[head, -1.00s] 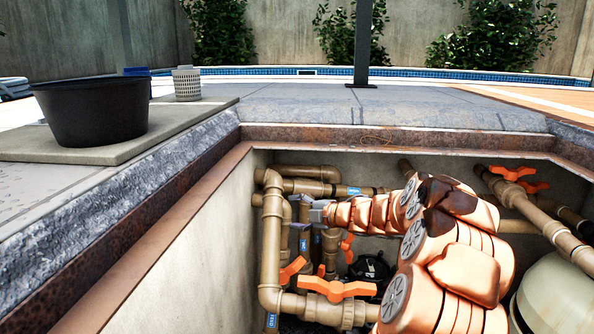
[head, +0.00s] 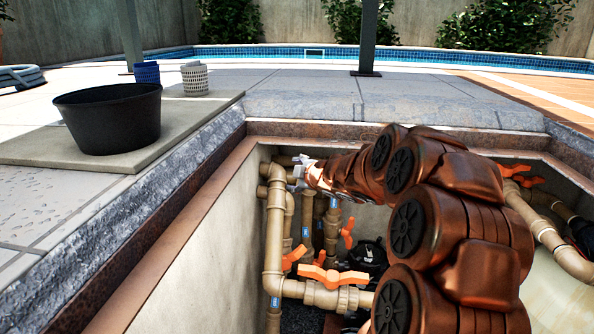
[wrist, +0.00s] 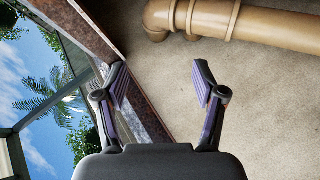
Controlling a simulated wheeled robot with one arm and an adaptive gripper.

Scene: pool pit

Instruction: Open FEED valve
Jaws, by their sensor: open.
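Several orange valve handles sit on tan pipes in the pit. A large orange handle (head: 333,276) is low in front, with a smaller orange handle (head: 294,257) left of it and an upright orange handle (head: 348,233) behind. Another orange handle (head: 516,170) is at the right. I cannot tell which is FEED; the blue pipe labels are too small to read. My gripper (head: 303,172) is above the left pipes, near the pit's back left, well above the low handles. In the wrist view my gripper (wrist: 160,78) is open, with nothing between its fingers.
A tan pipe (wrist: 240,22) runs along the pit wall (wrist: 265,100) ahead of my gripper. The rusty pit rim (head: 180,237) borders the left. A black tub (head: 112,118) stands on the slab outside. A black fitting (head: 368,262) sits among the pipes.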

